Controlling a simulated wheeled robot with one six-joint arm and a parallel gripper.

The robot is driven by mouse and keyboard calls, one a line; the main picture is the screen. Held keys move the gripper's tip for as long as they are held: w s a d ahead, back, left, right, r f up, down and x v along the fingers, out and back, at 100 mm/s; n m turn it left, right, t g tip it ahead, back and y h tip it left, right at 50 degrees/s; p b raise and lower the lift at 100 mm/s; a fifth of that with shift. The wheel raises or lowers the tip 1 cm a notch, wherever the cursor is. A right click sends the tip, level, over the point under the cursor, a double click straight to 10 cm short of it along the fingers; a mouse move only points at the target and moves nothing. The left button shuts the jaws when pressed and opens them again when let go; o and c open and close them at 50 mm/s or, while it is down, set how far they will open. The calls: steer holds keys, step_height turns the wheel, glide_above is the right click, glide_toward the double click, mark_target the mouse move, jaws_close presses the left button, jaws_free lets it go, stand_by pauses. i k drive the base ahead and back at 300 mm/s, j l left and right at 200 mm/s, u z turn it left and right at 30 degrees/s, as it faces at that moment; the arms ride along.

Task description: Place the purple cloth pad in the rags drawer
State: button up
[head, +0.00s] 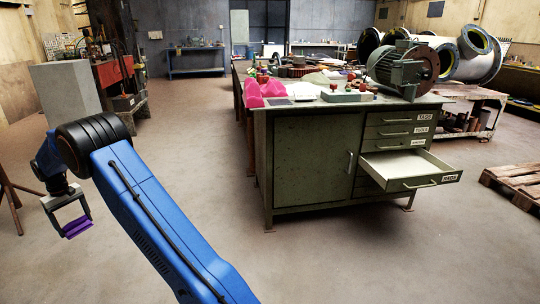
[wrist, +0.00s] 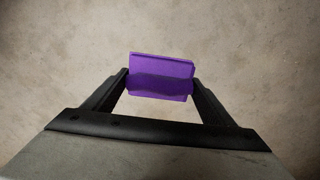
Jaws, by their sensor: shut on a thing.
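The purple cloth pad (wrist: 160,78) is a small flat rectangle held between the two dark fingers of my gripper (wrist: 160,88) in the wrist view. In the head view my gripper (head: 68,219) hangs at the far left over bare floor, with the purple pad (head: 77,227) at its tips. The rags drawer (head: 408,168) is pulled out from the right side of the green workbench and carries a label that seems to read RAGS. Its visible inside looks pale and empty. My gripper is far to the left of the drawer.
The green workbench (head: 305,157) has a closed door and shut drawers above the open one. A motor (head: 402,68) and pink cloth (head: 262,90) are on top. A wooden pallet (head: 515,182) lies at right. A grey block (head: 66,90) stands at left. Floor before the bench is clear.

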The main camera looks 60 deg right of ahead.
mark_target(406, 170)
steer(key=j+z, duration=0.1)
steer(key=z, duration=0.3)
steer(key=j+z, duration=0.15)
steer(key=z, duration=0.2)
steer(key=j+z, duration=0.15)
steer(key=z, duration=0.25)
steer(key=i, duration=0.05)
